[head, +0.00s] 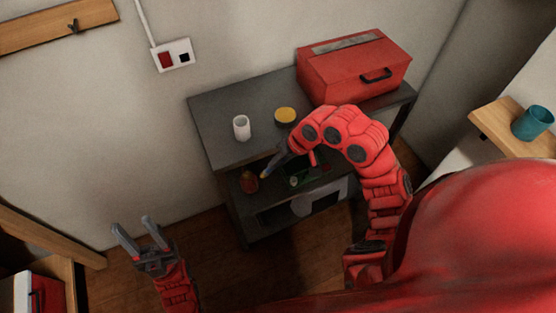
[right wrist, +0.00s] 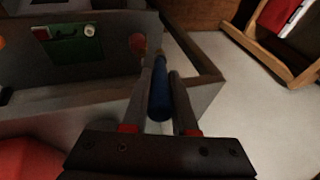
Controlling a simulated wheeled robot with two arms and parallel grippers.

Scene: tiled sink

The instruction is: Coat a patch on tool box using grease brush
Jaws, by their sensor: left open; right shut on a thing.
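The red tool box (head: 350,72) with a black handle sits on the top of a dark grey shelf unit (head: 217,145), at its right end. My right gripper (head: 279,162) is over the front edge of the shelf top, shut on the grease brush (right wrist: 160,94). Its blue handle shows between the fingers in the right wrist view; a small yellow tip (head: 265,176) shows by the gripper in the head view. The bristles cannot be made out. My left gripper (head: 131,223) is open and empty, low at the left, away from the shelf.
A white cup (head: 241,128) and a round yellow-topped tin (head: 285,115) stand on the shelf top. A reddish round item (head: 249,182) and a green item (right wrist: 75,46) are on the lower shelf. A teal cup (head: 533,122) stands on a wooden surface at right.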

